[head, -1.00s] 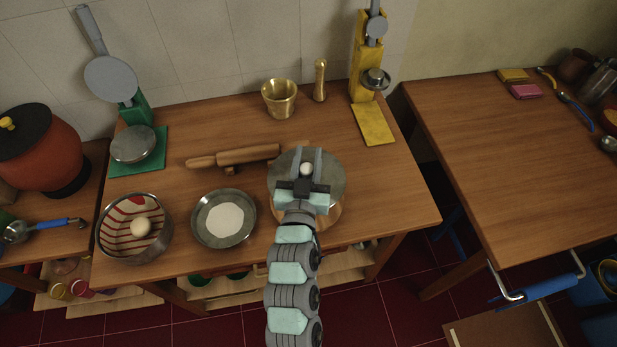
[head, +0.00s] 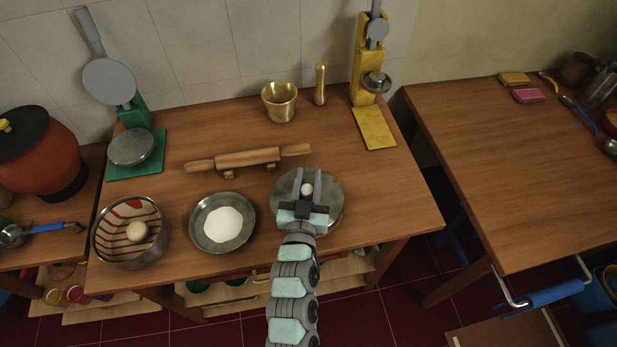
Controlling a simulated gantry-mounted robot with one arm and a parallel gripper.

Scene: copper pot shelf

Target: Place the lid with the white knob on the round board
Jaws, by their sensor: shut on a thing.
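The lid (head: 284,203) is a flat grey metal disc with a white knob (head: 307,188) at its middle. It is at the right front part of the wooden table. My gripper (head: 307,186) is over the lid, its two grey fingers shut on the knob from both sides. The lid looks level. A narrow brownish rim shows below its lower right edge, but most of what is beneath is hidden. I cannot make out the round board clearly, or whether the lid touches what is under it.
Left of the lid are a metal pan with white contents (head: 222,223) and a striped bowl with a dough ball (head: 131,233). A rolling pin (head: 247,159) lies behind. A brass mortar (head: 280,101) and yellow press (head: 372,128) stand at the back. The table's right end is clear.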

